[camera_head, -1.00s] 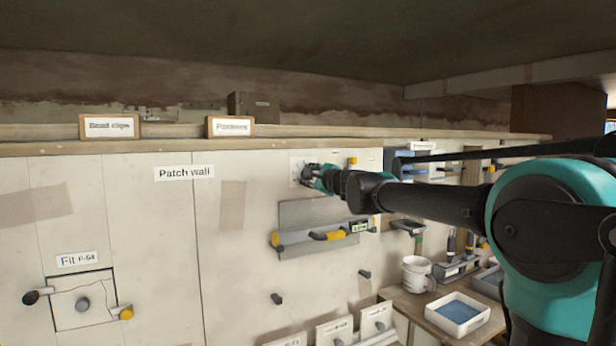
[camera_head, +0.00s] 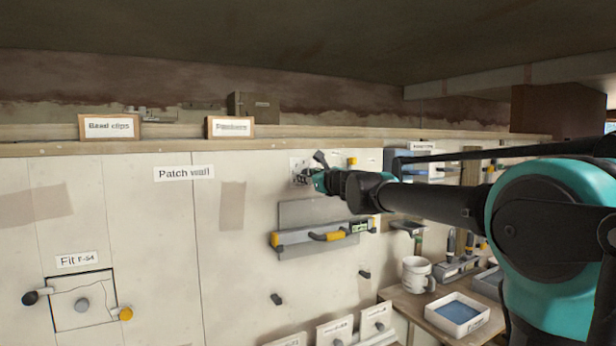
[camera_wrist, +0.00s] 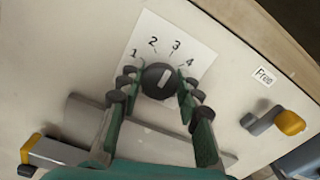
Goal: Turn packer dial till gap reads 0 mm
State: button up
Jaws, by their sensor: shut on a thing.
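The dark round dial (camera_wrist: 158,80) sits on a white card (camera_wrist: 187,45) marked 1, 2, 3 and 4 on the wall. A pale mark shows on the dial's face, leaning toward the 3 and 4 side; the exact reading is unclear. My gripper (camera_wrist: 160,84) is shut around the dial, with a finger on each side. In the head view my gripper (camera_head: 310,178) is against the card and hides the dial. Below it, a grey bar with yellow ends (camera_head: 328,234) carries a small greenish display (camera_head: 361,226), too small to read.
A yellow-tipped lever (camera_wrist: 275,122) stands out right of the dial under a "Free" label (camera_wrist: 264,78). Pegs (camera_head: 277,299) stick out lower on the wall. A mug (camera_head: 416,274) and a tray (camera_head: 459,312) stand on the bench at the lower right.

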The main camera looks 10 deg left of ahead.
dwell(0.4)
jog(key=o, duration=1.2)
jog(key=v, duration=1.2)
